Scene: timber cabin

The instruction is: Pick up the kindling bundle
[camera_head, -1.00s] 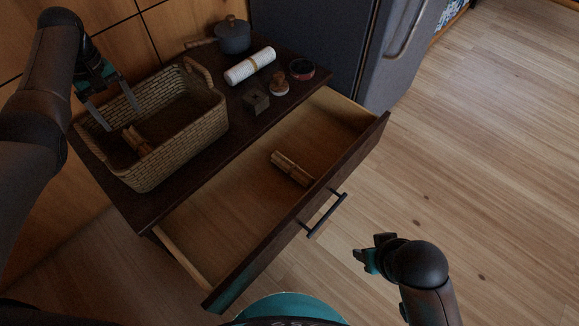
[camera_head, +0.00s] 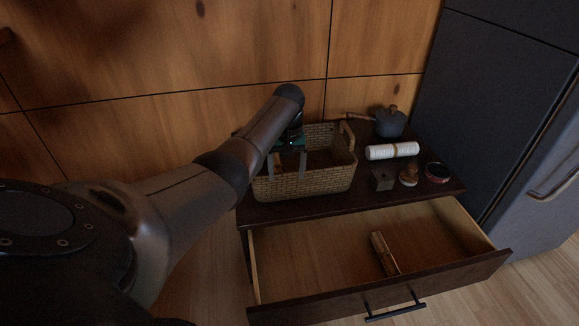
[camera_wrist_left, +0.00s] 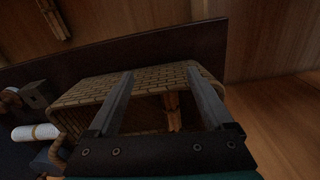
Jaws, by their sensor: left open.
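A kindling bundle (camera_head: 384,253) of light brown sticks lies in the open drawer (camera_head: 330,262); it also shows at the top left of the left wrist view (camera_wrist_left: 54,18). A second stick bundle (camera_wrist_left: 173,112) is inside the woven basket (camera_head: 310,184), seen partly between my fingers in the left wrist view; it is hidden in the head view. My left gripper (camera_head: 287,172) is open and empty, fingers pointing down at the left part of the basket. Whether the fingers reach below the rim is unclear. My right gripper is out of view.
On the dark cabinet top, right of the basket, stand a grey pot (camera_head: 390,122), a white roll (camera_head: 392,151), a small dark block (camera_head: 382,179), a wooden-topped item (camera_head: 409,175) and a round tin (camera_head: 437,172). A dark fridge (camera_head: 500,110) stands at right.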

